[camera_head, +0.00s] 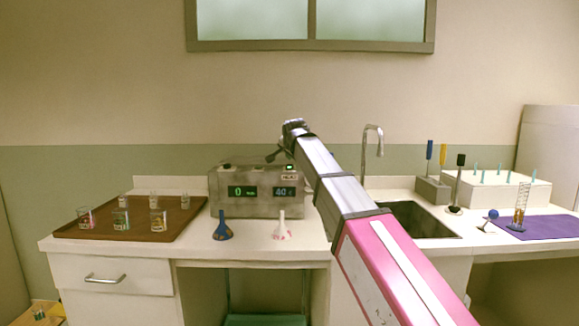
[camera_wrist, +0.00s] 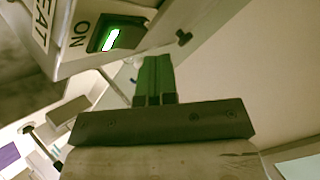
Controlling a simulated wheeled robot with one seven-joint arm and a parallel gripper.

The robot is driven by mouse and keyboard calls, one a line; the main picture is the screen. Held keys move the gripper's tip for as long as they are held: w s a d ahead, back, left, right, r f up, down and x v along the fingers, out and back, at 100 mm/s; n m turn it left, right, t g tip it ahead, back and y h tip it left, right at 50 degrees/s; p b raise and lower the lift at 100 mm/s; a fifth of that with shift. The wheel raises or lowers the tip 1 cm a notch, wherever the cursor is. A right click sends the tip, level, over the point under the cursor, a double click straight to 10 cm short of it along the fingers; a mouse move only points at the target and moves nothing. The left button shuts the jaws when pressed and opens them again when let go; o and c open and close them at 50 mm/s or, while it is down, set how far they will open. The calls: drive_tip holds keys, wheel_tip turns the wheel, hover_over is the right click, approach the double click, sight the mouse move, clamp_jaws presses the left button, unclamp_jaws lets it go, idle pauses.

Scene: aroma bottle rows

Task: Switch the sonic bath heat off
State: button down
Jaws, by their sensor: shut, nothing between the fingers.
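The sonic bath (camera_head: 257,192) is a grey box on the counter with two lit displays reading 0 and 40. Its heat switch (camera_head: 290,168) is at the upper right of its front. In the wrist view the heat switch (camera_wrist: 110,36) is a dark rocker with a bright green lit part, beside the labels ON and HEAT. My gripper (camera_wrist: 154,62) is shut and empty, its fingertips just beside the switch and seemingly apart from it. In the head view my gripper (camera_head: 271,157) is small, over the bath's top right.
A brown tray (camera_head: 180,228) with several small glass vessels is at left. A blue funnel (camera_head: 222,228) and a white funnel (camera_head: 282,228) stand before the bath. A sink (camera_head: 415,218) with a tall faucet (camera_head: 379,140) lies right, beyond my arm.

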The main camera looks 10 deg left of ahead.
sight(291, 165)
drive_tip(key=shift+f, duration=0.2)
idle(0.6)
drive_tip(key=shift+f, duration=0.2)
drive_tip(key=shift+w+f, duration=0.1)
drive_tip(key=shift+f, duration=0.25)
idle(0.6)
drive_tip(key=shift+r, duration=0.1)
drive_tip(key=shift+r, duration=0.7)
drive_tip(key=shift+r, duration=0.1)
drive_tip(key=shift+s+r, duration=0.25)
drive_tip(key=shift+r, duration=0.95)
drive_tip(key=shift+s+r, duration=0.2)
drive_tip(key=shift+r, duration=1)
drive_tip(key=shift+d, duration=0.1)
